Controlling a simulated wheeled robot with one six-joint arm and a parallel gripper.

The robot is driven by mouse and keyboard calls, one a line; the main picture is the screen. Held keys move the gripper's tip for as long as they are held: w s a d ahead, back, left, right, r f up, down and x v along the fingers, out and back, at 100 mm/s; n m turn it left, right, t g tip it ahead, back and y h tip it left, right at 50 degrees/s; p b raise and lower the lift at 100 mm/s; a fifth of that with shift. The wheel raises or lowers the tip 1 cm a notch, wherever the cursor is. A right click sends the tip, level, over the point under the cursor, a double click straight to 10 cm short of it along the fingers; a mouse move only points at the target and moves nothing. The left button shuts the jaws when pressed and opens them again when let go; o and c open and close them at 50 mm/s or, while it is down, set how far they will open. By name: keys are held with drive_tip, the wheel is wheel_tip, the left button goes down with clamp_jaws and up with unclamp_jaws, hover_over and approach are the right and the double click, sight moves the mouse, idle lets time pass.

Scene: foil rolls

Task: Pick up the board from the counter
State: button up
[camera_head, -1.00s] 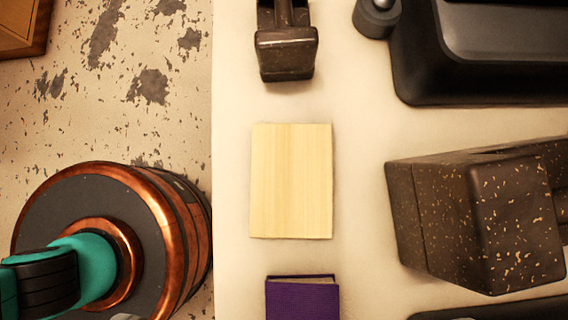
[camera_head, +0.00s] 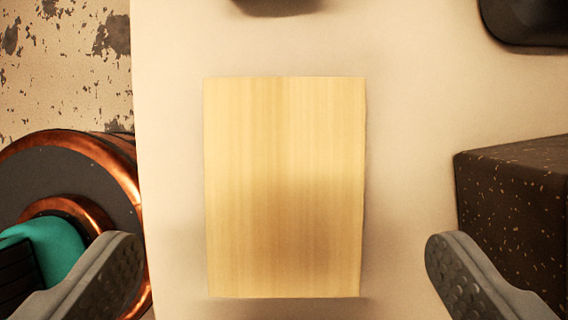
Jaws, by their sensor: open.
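The board (camera_head: 284,180) is a pale wooden rectangle lying flat on the cream counter (camera_head: 400,110), in the middle of the view. My gripper (camera_head: 284,272) is open and empty, with one grey finger at the lower left and one at the lower right. The fingers are wide apart, on either side of the board's near end, with a gap to each edge. The gripper appears to be above the board, and a soft shadow falls on the board's lower half. I cannot tell the exact height.
A dark speckled block (camera_head: 515,210) stands at right, close to the right finger. A black object (camera_head: 530,20) is at the top right and a dark one (camera_head: 278,5) at the top edge. Left of the counter edge is a copper-rimmed round object (camera_head: 110,165).

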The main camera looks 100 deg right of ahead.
sight(284, 197)
drive_tip(key=x, duration=0.4)
drive_tip(key=shift+f, duration=0.15)
drive_tip(key=c, duration=1.1)
